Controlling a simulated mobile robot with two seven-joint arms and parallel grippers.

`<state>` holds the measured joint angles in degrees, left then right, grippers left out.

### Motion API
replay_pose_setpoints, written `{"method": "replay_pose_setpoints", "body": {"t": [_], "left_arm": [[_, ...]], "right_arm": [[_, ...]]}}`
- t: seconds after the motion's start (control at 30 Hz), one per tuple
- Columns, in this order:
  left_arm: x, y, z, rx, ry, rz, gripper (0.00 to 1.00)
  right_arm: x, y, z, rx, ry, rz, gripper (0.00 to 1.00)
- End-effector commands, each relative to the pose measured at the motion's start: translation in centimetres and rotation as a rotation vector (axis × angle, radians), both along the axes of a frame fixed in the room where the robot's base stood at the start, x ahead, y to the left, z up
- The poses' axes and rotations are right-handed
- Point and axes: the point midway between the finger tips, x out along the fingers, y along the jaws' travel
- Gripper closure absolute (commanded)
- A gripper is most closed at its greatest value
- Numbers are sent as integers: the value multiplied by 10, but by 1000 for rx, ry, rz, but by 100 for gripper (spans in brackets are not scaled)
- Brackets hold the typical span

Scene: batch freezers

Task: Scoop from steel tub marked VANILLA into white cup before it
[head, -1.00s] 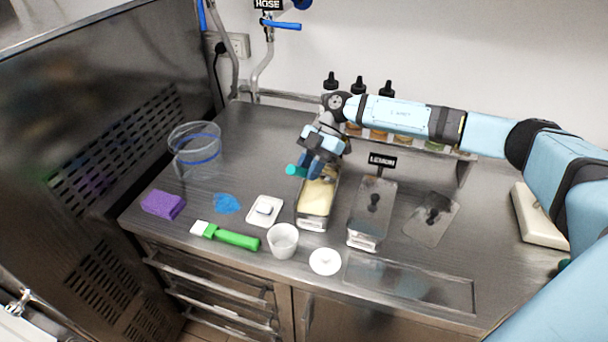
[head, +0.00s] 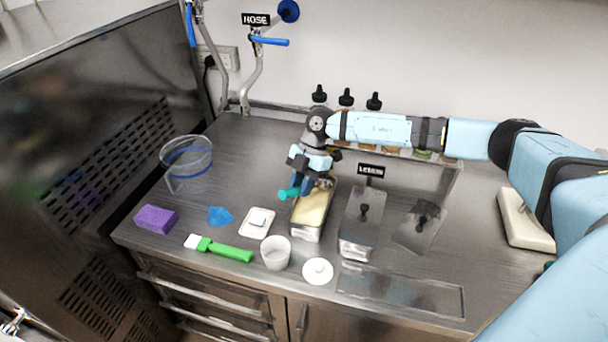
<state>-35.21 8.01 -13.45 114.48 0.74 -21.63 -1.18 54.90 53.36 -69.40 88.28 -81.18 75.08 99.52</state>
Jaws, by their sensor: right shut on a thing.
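An open steel tub (head: 307,234) with pale yellow contents (head: 312,208) stands mid-counter; no VANILLA label is readable. The white cup (head: 275,254) stands upright and looks empty, just in front of the tub and a little left. My right gripper (head: 305,182) is over the tub's back end, shut on a scoop with a teal handle (head: 289,193). The handle end points left; the scoop's head is hidden by the gripper or the tub, so I cannot tell whether it touches the contents. My left gripper is not in view.
A lidded steel tub (head: 357,246) by the LEMON sign (head: 371,170) stands to the right. A white round lid (head: 318,270), green brush (head: 228,251), purple sponge (head: 155,219), white dish (head: 257,223) and clear round container (head: 187,167) lie around.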

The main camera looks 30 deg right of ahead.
Motion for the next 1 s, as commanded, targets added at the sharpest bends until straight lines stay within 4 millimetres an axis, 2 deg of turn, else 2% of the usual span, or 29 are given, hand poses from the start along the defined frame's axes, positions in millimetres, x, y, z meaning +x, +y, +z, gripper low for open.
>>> {"method": "replay_pose_setpoints", "body": {"t": [0.03,0.5,1.0], "left_arm": [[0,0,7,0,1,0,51],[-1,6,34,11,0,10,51],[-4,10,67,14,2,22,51]], "right_arm": [[0,1,9,2,-2,-1,100],[-3,12,40,4,0,-1,100],[-10,35,41,-240,-76,3,100]]}}
